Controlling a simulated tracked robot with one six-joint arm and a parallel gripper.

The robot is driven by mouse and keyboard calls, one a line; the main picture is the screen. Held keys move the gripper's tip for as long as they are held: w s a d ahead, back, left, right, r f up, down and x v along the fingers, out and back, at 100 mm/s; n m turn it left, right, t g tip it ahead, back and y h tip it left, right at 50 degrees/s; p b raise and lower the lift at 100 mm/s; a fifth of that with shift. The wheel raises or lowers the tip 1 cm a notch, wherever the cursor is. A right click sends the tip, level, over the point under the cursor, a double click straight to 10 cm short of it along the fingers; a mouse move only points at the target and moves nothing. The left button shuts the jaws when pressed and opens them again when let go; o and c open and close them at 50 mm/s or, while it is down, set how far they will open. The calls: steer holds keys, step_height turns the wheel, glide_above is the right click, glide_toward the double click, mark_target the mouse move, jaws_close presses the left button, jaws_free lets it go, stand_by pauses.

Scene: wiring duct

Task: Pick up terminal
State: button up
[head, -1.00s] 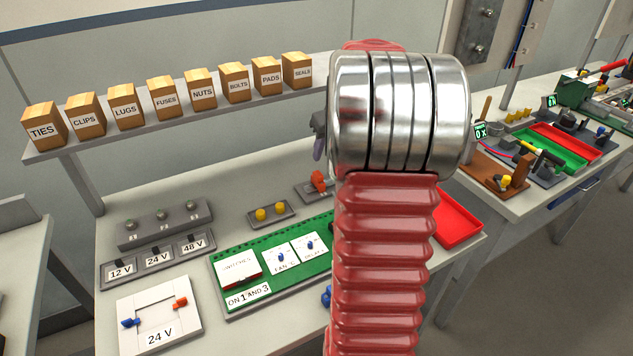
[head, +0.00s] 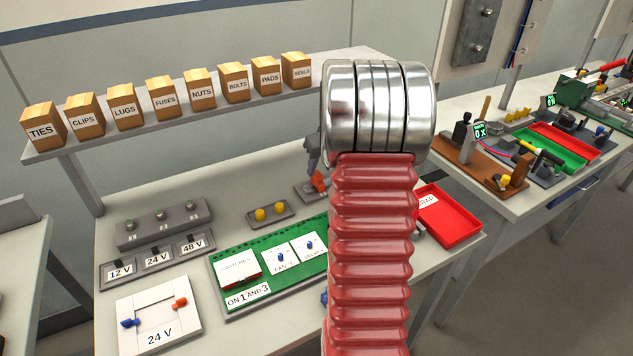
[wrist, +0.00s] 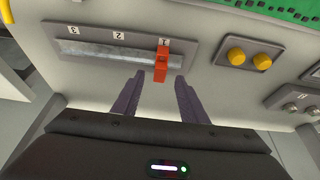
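The red terminal (wrist: 162,62) sits on a grey metal rail (wrist: 110,47) at the mark 1 in the wrist view. It also shows in the head view (head: 319,182), just below my gripper. My gripper (wrist: 160,80) is open, with its two purple fingers apart and nothing between them. The terminal lies just ahead of the fingertips, roughly centred on the gap. In the head view my gripper (head: 313,155) is partly hidden behind my arm, and most of the rail is hidden too.
Two yellow buttons (head: 270,212) stand on a plate left of the rail. A green board (head: 235,297) with cards lies in front. A red tray (head: 448,219) is at the right. A shelf (head: 190,107) with several labelled boxes runs behind and above.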

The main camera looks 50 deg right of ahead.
mark_target(317, 173)
steer(key=shift+x, duration=2.6)
steer(key=shift+w, duration=0.15)
jaws_close()
steer(key=shift+r, duration=0.15)
step_height(317, 173, up, 10)
steer(key=shift+f, duration=0.1)
steer(key=shift+r, duration=0.3)
steer(key=shift+r, duration=1.4)
